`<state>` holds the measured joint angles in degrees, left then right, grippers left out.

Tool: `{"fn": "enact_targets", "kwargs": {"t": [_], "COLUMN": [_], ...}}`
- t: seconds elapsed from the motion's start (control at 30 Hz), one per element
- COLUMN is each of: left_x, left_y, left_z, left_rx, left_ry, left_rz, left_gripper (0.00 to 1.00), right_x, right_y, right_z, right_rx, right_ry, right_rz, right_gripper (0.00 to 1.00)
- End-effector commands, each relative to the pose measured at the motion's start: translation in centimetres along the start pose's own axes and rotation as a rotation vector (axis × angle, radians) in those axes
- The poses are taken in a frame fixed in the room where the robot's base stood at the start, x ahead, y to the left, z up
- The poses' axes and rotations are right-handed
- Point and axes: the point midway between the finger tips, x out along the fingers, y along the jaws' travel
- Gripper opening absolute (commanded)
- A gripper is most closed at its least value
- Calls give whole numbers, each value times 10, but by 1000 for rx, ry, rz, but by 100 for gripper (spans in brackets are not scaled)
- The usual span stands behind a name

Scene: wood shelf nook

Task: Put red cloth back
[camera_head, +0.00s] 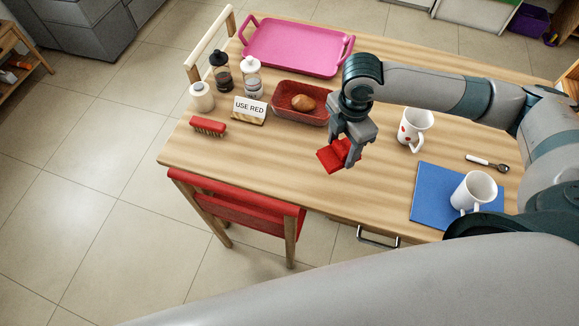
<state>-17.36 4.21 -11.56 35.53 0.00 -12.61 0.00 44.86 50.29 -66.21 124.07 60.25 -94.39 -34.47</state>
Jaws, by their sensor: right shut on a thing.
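The red cloth (333,157) is a small folded piece in the jaws of my right gripper (349,144). The gripper points down and is shut on the cloth. It is over the middle of the wooden table, in front of the red tray and left of the mug with red spots. I cannot tell whether the cloth touches the table top. A small sign (249,111) reading "USE RED" stands in front of the bottles. My left gripper is not in view.
The red tray (279,116) holds a brown roll. A red brush (208,127), bottles (251,80) and a pink tray (298,34) are at left and back. A spotted mug (415,126) and blue mat (432,203) with a white mug are right. The front-left table is clear.

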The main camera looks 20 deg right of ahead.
Motion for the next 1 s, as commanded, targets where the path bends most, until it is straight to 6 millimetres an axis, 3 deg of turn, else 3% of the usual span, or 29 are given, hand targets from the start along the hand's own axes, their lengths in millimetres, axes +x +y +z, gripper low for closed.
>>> {"fn": "enact_targets", "kwargs": {"t": [0.37, 1.0], "left_x": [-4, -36], "left_y": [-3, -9], "left_z": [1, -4], "left_rx": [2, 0], "left_ry": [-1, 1], "left_rz": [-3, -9], "left_gripper": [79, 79], "right_x": [5, 65], "right_y": [7, 71], "right_z": [-8, -87], "right_rx": [2, 3], "right_ry": [1, 1], "right_rz": [0, 0], "right_gripper": [33, 33]}}
